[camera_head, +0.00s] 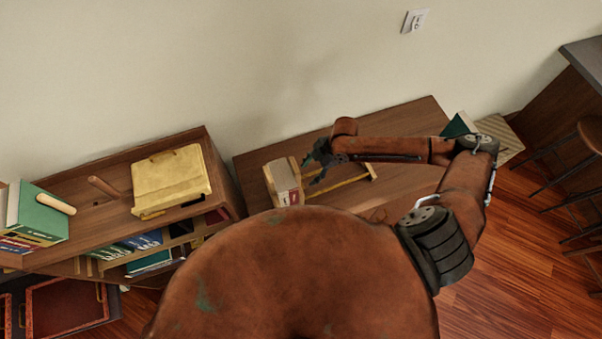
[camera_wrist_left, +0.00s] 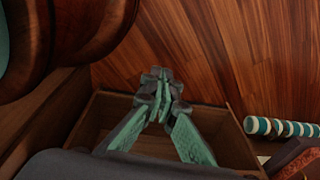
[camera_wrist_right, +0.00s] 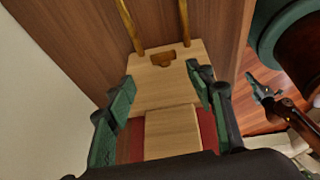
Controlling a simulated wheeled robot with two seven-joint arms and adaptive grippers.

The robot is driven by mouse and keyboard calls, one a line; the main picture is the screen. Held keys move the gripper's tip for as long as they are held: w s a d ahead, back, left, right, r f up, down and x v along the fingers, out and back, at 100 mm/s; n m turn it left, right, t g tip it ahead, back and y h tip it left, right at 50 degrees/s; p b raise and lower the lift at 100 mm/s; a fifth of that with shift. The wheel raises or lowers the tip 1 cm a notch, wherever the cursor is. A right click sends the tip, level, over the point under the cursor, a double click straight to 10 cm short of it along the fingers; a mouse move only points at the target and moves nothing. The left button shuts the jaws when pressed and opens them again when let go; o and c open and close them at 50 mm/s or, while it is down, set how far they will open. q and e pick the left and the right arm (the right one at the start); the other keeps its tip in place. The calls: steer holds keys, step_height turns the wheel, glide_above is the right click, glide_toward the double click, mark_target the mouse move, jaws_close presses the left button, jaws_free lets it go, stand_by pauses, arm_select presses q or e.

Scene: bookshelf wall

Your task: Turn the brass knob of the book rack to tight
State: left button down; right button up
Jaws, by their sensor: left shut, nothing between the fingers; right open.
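The book rack (camera_head: 270,187) stands on the low wooden table, with pale wooden end pieces, brass rods and a red-and-white book between them. In the right wrist view, its pale wood panel (camera_wrist_right: 150,92) lies between and beyond my fingers, with two brass rods (camera_wrist_right: 131,25) running away. A small brown-gold shape (camera_wrist_right: 162,60) sits on that panel; I cannot tell if it is the knob. My right gripper (camera_head: 314,168) is open above the rack and appears empty. My left gripper (camera_wrist_left: 160,82) is shut and empty, away from the rack.
A wooden shelf unit (camera_head: 222,175) at left carries a yellow case (camera_head: 170,180) and a green book (camera_head: 38,218). The low table (camera_head: 415,125) has bare room behind and right of the rack. Stools (camera_head: 590,135) stand at far right. An open wooden compartment (camera_wrist_left: 225,135) lies below my left gripper.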

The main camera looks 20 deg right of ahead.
mark_target(302, 184)
steer(key=x, duration=0.5)
steer(key=shift+s+f+p, duration=0.25)
steer(key=shift+f+p, duration=0.15)
steer(key=shift+f, duration=0.05)
steer(key=shift+a+f, duration=0.15)
steer(key=shift+f, duration=0.2)
steer(key=shift+a+f, duration=0.1)
steer(key=shift+f, duration=0.1)
steer(key=c, duration=1.2)
arm_select(q)
steer(key=shift+s+r, duration=0.25)
steer(key=shift+s, duration=0.25)
steer(key=shift+s+r, duration=0.2)
steer(key=shift+s, duration=0.3)
arm_select(e)
steer(key=shift+o, duration=0.2)
steer(key=shift+w, duration=0.1)
arm_select(q)
steer(key=shift+w, duration=0.15)
arm_select(e)
steer(key=shift+g, duration=0.4)
